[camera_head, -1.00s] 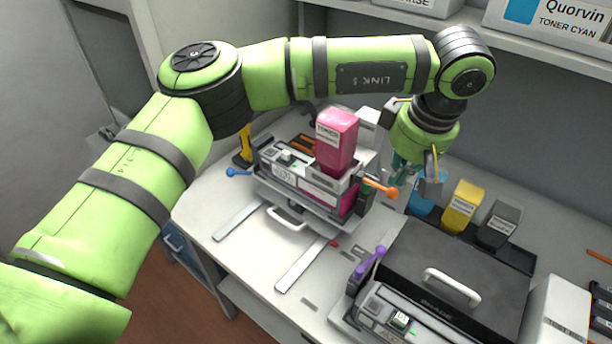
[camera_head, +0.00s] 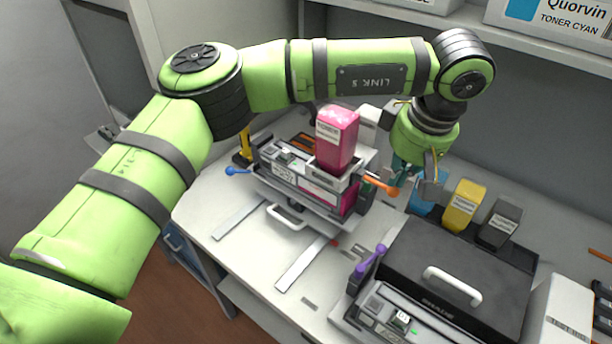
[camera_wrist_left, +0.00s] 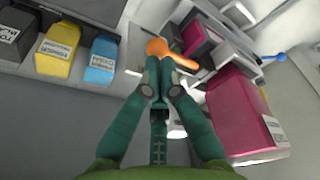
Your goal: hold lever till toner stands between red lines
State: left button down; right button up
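A magenta toner bottle (camera_head: 336,142) stands upright in the top of a grey filling machine (camera_head: 290,170). It also shows in the left wrist view (camera_wrist_left: 238,112). The machine has an orange-knobbed lever (camera_head: 381,185) on its right side and a blue-knobbed one (camera_head: 237,171) on its left. My left gripper (camera_head: 403,180) is beside the orange lever. In the left wrist view its teal fingers (camera_wrist_left: 160,68) are together, tips at the orange lever (camera_wrist_left: 178,57); I cannot tell whether they grip it. The red lines and toner level are too small to read. My right gripper is not in view.
A black-lidded machine (camera_head: 455,265) with a purple lever (camera_head: 370,261) sits at front right. A shelf with boxes (camera_head: 555,22) runs above. Bare table lies at front left.

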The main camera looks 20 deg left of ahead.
aim_at(395, 189)
pick_arm(q)
jog(key=shift+f+b, duration=1.35)
jog(key=shift+f, duration=0.55)
dwell(6.1)
